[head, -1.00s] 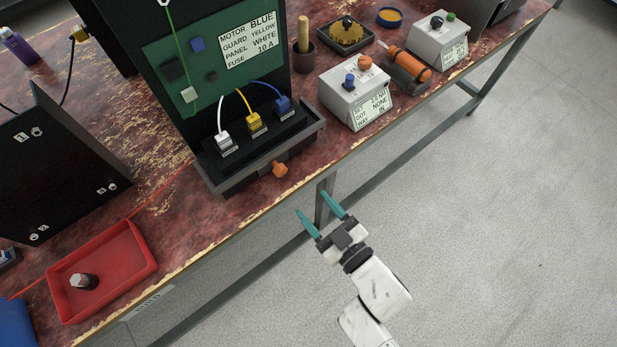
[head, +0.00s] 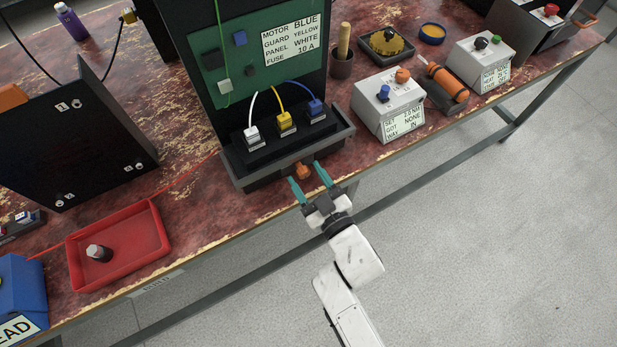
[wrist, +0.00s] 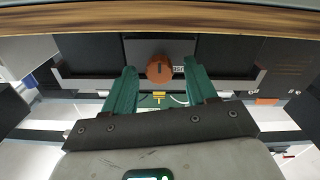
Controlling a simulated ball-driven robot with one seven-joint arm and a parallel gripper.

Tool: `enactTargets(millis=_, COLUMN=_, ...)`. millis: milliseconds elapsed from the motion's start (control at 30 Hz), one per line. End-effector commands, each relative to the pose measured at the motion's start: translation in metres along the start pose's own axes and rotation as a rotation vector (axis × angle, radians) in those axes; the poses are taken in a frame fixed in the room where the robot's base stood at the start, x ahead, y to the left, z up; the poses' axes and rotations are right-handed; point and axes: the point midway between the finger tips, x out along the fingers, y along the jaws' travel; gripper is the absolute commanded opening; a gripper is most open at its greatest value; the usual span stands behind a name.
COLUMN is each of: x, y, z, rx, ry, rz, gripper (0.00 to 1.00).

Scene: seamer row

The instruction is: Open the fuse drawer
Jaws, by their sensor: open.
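The fuse drawer (head: 268,176) is the dark tray-like base at the foot of the black panel with the green board. An orange knob (head: 302,171) sticks out of its front; it also shows in the wrist view (wrist: 159,69). The drawer looks shut. My gripper (head: 310,184) is open at the bench's front edge, its two teal fingers pointing at the knob. In the wrist view the fingertips (wrist: 160,78) lie to the left and right of the knob with gaps on both sides. Whether the knob is fully between the tips in depth is hard to tell.
White, yellow and blue plugs (head: 284,122) stand above the drawer. A grey box (head: 390,103) with knobs sits to the right, a red tray (head: 118,245) to the left. Open floor (head: 500,250) lies in front.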

Motion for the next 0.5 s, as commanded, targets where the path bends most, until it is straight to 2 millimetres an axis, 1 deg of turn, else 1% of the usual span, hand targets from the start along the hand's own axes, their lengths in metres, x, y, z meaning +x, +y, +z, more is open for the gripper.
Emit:
enactTargets(millis=233, x=0.0003, y=0.0001, z=0.0003, rx=0.000, ry=-0.001, rz=0.000, gripper=0.57)
enactTargets(millis=500, x=0.0001, y=0.0002, z=0.0004, rx=0.000, ry=-0.001, rz=0.000, gripper=0.31)
